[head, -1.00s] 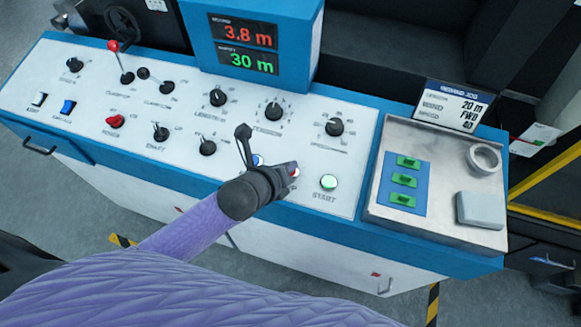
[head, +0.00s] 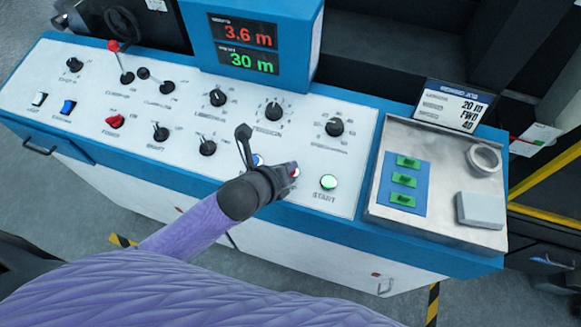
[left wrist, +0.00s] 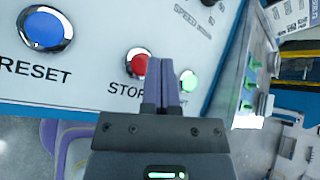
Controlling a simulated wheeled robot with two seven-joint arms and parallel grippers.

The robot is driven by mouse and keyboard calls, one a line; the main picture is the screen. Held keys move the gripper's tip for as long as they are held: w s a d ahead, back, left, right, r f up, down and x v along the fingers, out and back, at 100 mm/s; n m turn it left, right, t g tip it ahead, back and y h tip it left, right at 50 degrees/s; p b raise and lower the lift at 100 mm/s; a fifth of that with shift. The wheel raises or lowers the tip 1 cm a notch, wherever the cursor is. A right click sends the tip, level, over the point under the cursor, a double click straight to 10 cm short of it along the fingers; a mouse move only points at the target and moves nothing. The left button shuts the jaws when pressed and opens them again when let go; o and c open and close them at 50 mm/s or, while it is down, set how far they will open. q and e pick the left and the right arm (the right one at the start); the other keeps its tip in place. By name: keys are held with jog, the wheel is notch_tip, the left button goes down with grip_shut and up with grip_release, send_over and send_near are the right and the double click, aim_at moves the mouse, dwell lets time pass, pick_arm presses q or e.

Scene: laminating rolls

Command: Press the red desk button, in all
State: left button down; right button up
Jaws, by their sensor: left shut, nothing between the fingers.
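The red button (left wrist: 137,63), labelled STOP, sits on the white panel of the control desk (head: 345,185). In the head view only a small red edge of the button (head: 296,172) shows past my gripper. My left gripper (head: 290,170) is at the button, with its fingers closed together and nothing between them. In the left wrist view the fingertips (left wrist: 162,62) overlap the button's right side; whether they touch it I cannot tell. My right gripper is out of view.
The blue RESET button (left wrist: 44,29) lies left of the red one, and the green START button (head: 328,182) lies right. Several knobs and levers cover the panel. A display (head: 246,47) reads 3.6 m and 30 m. A metal tray (head: 425,222) is at right.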

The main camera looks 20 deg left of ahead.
pick_arm(q)
jog(key=shift+w+f, duration=0.1)
jog(key=shift+f, duration=0.3)
jog(key=shift+f+b, duration=0.35)
jog(key=shift+f, duration=0.05)
dwell(0.4)
jog(key=shift+r, duration=0.1)
jog(key=shift+r+p, duration=0.7)
jog(key=shift+p, duration=0.35)
jog(key=r+p, duration=0.2)
jog(key=s+r+p, duration=0.1)
jog(key=r+p, duration=0.2)
jog(key=shift+p, duration=0.3)
dwell(0.4)
